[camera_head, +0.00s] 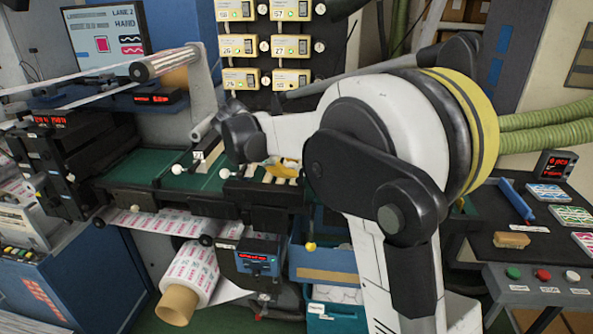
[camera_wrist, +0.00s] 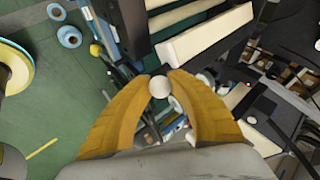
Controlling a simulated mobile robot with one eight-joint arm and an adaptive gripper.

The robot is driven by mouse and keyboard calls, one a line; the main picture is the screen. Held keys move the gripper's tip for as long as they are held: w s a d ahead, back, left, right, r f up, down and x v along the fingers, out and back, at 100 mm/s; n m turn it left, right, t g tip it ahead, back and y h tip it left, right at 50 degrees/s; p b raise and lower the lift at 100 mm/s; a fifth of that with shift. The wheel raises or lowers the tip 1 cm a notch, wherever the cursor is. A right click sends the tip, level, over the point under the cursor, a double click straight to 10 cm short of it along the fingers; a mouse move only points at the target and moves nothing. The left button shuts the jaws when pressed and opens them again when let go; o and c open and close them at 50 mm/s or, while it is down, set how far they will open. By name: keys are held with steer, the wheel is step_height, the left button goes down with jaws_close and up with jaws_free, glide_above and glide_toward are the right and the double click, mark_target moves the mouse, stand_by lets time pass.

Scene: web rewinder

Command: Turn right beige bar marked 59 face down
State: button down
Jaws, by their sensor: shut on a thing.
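Beige bars (camera_head: 268,178) lie on the green deck in the middle of the head view, partly hidden by my arm. No mark 59 is readable, so I cannot tell which bar is the right one. In the wrist view a long beige bar (camera_wrist: 205,34) lies just beyond my fingertips. My gripper (camera_wrist: 160,85) has yellow fingers shut on a white ball knob (camera_wrist: 160,87). The stem under the knob is hidden. In the head view my gripper (camera_head: 283,165) is low over the deck at the bars.
Two other white knobs (camera_head: 177,169) (camera_head: 224,172) stand to the left on the green deck (camera_head: 150,170). A printed roll (camera_head: 190,275) hangs below. Blue bins (camera_head: 325,262) stand under the deck. A black table (camera_head: 510,222) is at right.

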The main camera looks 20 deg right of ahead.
steer(key=shift+w+a+f+n+g+h+b, duration=0.2)
steer(key=shift+a+f+n+g+h+b, duration=0.45)
steer(key=shift+h+b, duration=1.1)
steer(key=shift+w+f+n+g+h+b, duration=0.3)
steer(key=shift+f+n+h+b, duration=0.65)
steer(key=shift+h+b, duration=0.85)
steer(key=shift+w+a+f+n+g+h+b, duration=0.15)
steer(key=shift+a+f+n+g+h+b, duration=0.35)
steer(key=shift+h+b, duration=1.25)
steer(key=shift+d+f+n+g+y+b, duration=0.2)
steer(key=shift+n+g+y+b, duration=0.1)
steer(key=shift+n, duration=0.1)
steer(key=c, duration=1.1)
jaws_free()
steer(key=shift+c, duration=0.2)
steer(key=shift+r, duration=0.1)
steer(key=shift+a, duration=0.1)
steer(key=a, duration=1.2)
